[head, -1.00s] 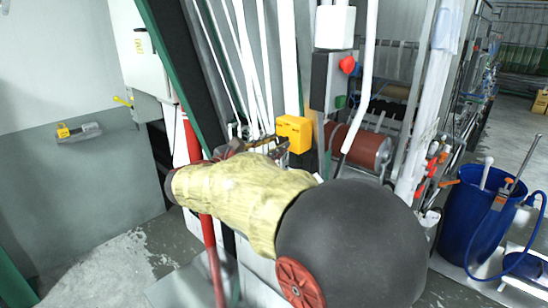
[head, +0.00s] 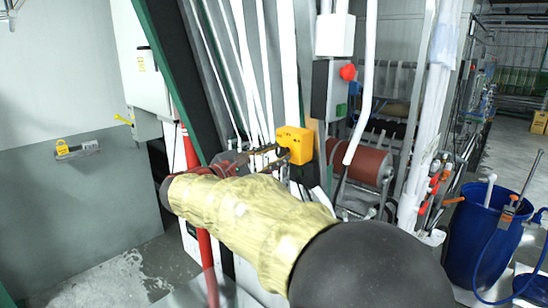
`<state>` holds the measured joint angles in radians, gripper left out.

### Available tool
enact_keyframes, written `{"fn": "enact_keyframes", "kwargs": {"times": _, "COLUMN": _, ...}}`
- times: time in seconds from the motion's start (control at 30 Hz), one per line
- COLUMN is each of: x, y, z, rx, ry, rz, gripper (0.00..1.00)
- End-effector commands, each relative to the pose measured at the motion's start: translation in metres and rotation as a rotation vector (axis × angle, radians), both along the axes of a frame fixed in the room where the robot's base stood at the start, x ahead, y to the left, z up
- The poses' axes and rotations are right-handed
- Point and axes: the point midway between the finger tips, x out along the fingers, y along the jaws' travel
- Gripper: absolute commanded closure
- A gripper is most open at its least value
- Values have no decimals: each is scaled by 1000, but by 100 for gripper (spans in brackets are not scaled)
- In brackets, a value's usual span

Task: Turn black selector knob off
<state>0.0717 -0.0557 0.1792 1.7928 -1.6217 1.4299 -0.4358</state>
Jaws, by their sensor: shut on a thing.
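A yellow control box (head: 299,139) hangs on the machine's front near the middle of the head view. The black selector knob (head: 284,154) shows only as a small dark patch on the box's left face, mostly covered by my fingertips. My gripper (head: 278,156) reaches the box from the left and is shut on the knob. My arm, in a yellow sleeve, crosses the lower middle. The pointing direction of the knob cannot be made out.
A grey box with a red button (head: 347,72) and a green button (head: 341,110) stands to the upper right. White webbing strips (head: 262,60) run down behind my gripper. A red roller (head: 360,163) is to the right. A blue barrel (head: 478,225) stands at far right.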

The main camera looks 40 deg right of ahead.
Motion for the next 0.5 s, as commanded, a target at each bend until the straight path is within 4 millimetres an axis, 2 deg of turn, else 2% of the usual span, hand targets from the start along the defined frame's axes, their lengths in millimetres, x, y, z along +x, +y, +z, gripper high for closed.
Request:
{"fn": "enact_keyframes", "kwargs": {"times": 0.07, "x": 0, "y": 0, "z": 0, "rx": 0, "ry": 0, "rz": 0, "gripper": 100}}
{"fn": "enact_keyframes", "kwargs": {"times": 0.1, "x": 0, "y": 0, "z": 0, "rx": 0, "ry": 1, "rz": 0, "gripper": 74}}
{"fn": "enact_keyframes", "kwargs": {"times": 0.4, "x": 0, "y": 0, "z": 0, "rx": 0, "ry": 1, "rz": 0, "gripper": 57}}
{"fn": "enact_keyframes", "kwargs": {"times": 0.5, "x": 0, "y": 0, "z": 0, "rx": 0, "ry": 1, "rz": 0, "gripper": 56}}
